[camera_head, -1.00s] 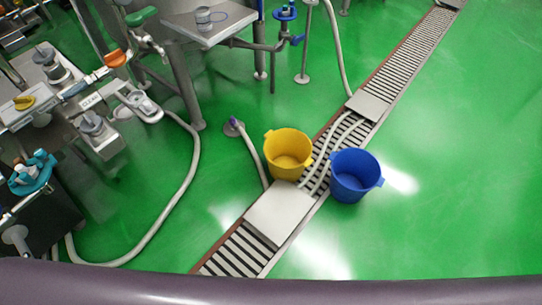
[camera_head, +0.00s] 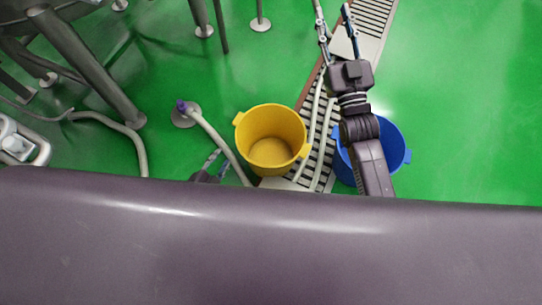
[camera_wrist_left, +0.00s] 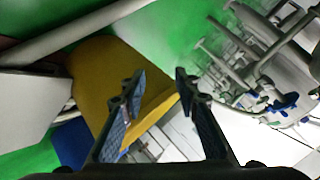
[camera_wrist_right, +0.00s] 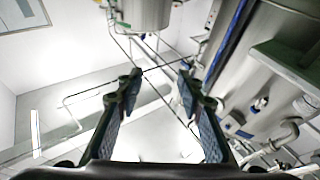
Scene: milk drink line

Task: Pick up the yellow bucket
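The yellow bucket (camera_head: 271,148) stands upright on the floor at the drain grating's left edge, open and apparently empty, with tabs on its rim. My left gripper (camera_head: 214,160) is just left of the bucket, mostly hidden by a large purple-grey part in front. In the left wrist view my left gripper (camera_wrist_left: 160,82) is open, with the yellow bucket (camera_wrist_left: 93,70) close beyond its fingers; contact cannot be told. My right gripper (camera_head: 337,28) is open and empty above the drain, up and right of the bucket. It also shows open in the right wrist view (camera_wrist_right: 158,80).
A blue bucket (camera_head: 401,153) stands right of the yellow one, partly covered by my right arm. Hoses (camera_head: 312,135) run along the drain grating (camera_head: 370,15), and another hose (camera_head: 220,145) passes left of the yellow bucket. Metal legs (camera_head: 88,68) stand at upper left. Green floor at right is clear.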

